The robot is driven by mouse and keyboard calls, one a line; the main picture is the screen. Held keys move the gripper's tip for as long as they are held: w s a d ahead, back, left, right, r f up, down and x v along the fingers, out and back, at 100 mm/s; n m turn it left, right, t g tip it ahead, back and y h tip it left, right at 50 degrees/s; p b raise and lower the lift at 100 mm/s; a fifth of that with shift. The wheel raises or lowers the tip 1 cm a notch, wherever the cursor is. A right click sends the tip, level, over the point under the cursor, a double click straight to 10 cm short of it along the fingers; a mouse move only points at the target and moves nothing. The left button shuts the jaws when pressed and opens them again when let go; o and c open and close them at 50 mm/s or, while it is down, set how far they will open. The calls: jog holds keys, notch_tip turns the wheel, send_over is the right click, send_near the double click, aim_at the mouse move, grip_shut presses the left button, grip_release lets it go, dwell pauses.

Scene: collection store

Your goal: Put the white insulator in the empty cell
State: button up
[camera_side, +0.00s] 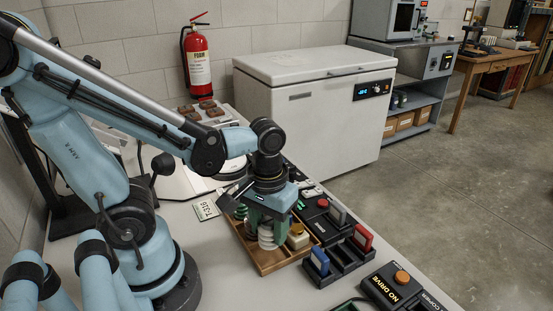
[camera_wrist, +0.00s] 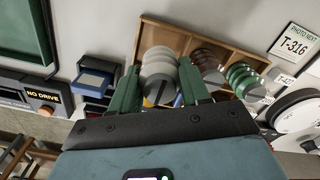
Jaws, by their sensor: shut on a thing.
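The white ribbed insulator (camera_side: 266,238) is gripped upright beneath my wrist in the side view, over the wooden tray (camera_side: 270,268). In the wrist view my gripper (camera_wrist: 164,88) has its green fingers closed on both sides of the white insulator (camera_wrist: 159,66). It covers much of the tray's left part there, so I cannot tell whether its base touches the tray floor. A brown insulator (camera_wrist: 207,66) and a green insulator (camera_wrist: 244,79) sit in tray cells to its right in the wrist view. The green insulator also shows in the side view (camera_side: 240,211), left of my gripper.
A black box with an orange knob (camera_side: 402,277) is at front right. A T-316 card (camera_side: 206,208) lies left of the tray.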

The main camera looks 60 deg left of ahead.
aim_at(269, 240)
jog(key=shift+f, duration=1.85)
jog(key=shift+f, duration=0.1)
jog(key=o, duration=0.9)
jog(key=shift+o, duration=0.2)
jog(key=shift+r, duration=6.05)
jog(key=w+a+m+t, duration=0.2)
jog(key=w+m+t, duration=0.3)
jog(key=w+t, duration=0.1)
jog(key=shift+w+t, duration=0.3)
jog(key=shift+t, duration=0.3)
jog(key=shift+f, duration=0.1)
